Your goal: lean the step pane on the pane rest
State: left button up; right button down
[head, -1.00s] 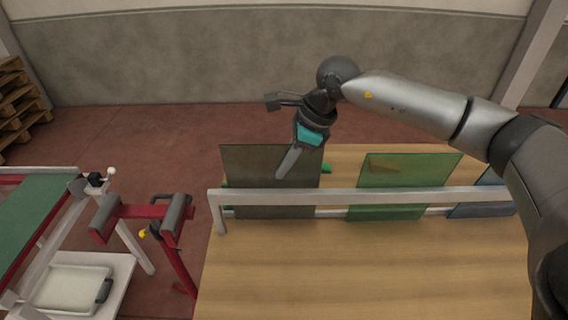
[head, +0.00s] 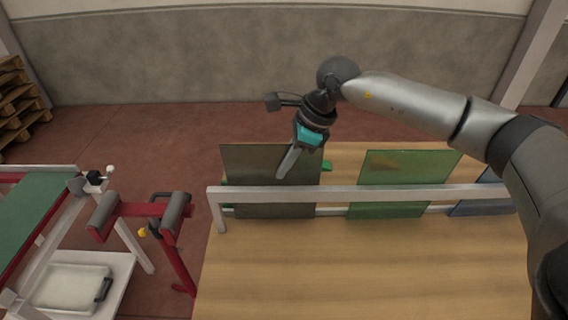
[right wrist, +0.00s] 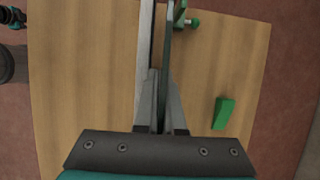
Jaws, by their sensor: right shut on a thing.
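My right gripper (head: 290,162) is shut on the upper edge of a dark grey-brown pane (head: 245,172) at the left end of the table. In the right wrist view the fingers (right wrist: 163,105) close on the pane (right wrist: 167,45), seen edge-on. I take this to be the step pane. It stands nearly upright behind a long white rail (head: 400,193), apparently the pane rest; the rail (right wrist: 146,50) runs close beside it in the wrist view. I cannot tell whether pane and rail touch. The pane's foot shows below the rail. My left gripper is not seen.
A green pane (head: 405,170) and a blue pane (head: 485,196) stand along the rail to the right. A green block (right wrist: 223,113) and a green fitting (right wrist: 183,18) are near the held pane. The wooden tabletop (head: 350,265) in front is clear. A red roller stand (head: 145,210) is left.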

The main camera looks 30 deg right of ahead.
jog(key=c, duration=0.9)
grip_release()
jog(key=shift+c, duration=0.2)
jog(key=shift+s+f, duration=0.1)
jog(key=v, duration=1.5)
jog(key=shift+r+p, duration=0.2)
jog(key=shift+p, duration=0.15)
